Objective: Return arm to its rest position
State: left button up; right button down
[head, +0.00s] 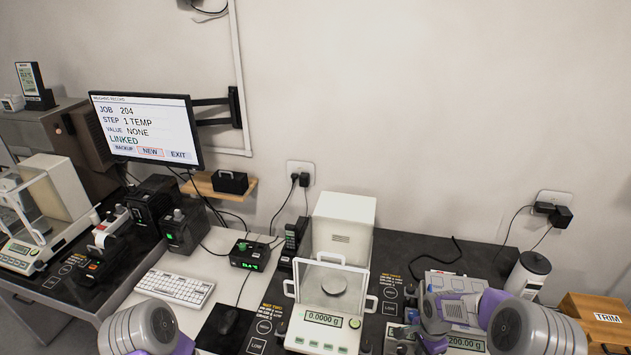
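My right arm comes in from the right edge, and its purple-and-grey gripper (432,328) is over the front of the right balance (466,343). The finger gap is too small and overlapped to make out, so I cannot tell whether it is open or shut or holds anything. The right balance's display reads about 200.00 g; my arm hides much of this balance. My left arm shows only as a grey rounded link with purple parts at the bottom left; its gripper is out of view. The middle balance (325,319) reads 0.0000 g, with its clear shield around an empty-looking round pan (334,284).
A monitor (146,128) shows job 204, step 1 TEMP, value NONE. Another balance (45,220) stands far left. A white canister (528,274) and wooden TRIM box (596,318) stand at right.

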jog(key=shift+s+a+f+n, duration=0.3)
jog(key=shift+s+a+f, duration=0.05)
jog(key=shift+s+a, duration=0.2)
jog(key=shift+s+a+f+n, duration=0.3)
jog(key=shift+s+a, duration=0.15)
jog(key=shift+a, duration=0.1)
jog(key=a+f, duration=0.1)
jog(key=a+f+n+y, duration=0.1)
jog(key=a, duration=0.1)
jog(key=a+f+n, duration=0.1)
jog(key=f, duration=0.1)
jog(key=shift+s+a+f+y, duration=0.1)
jog(key=shift+s+a+y, duration=0.25)
jog(key=shift+y, duration=0.05)
jog(key=s+a+f+n+y, duration=0.1)
jog(key=s+a+f+n, duration=0.1)
jog(key=s+a+n, duration=0.3)
jog(key=s+a+f+n+b, duration=0.1)
jog(key=s+a+f, duration=0.15)
jog(key=s, duration=0.45)
jog(key=s+a+f+n+y, duration=0.1)
jog(key=s+a+f+n, duration=0.15)
jog(key=s+a, duration=0.25)
pick_arm(q)
notch_tip(320, 180, down, 7)
jog(key=b, duration=0.6)
jog(key=shift+w, duration=0.25)
pick_arm(e)
notch_tip(320, 180, down, 6)
jog(key=shift+w+d+r, duration=0.1)
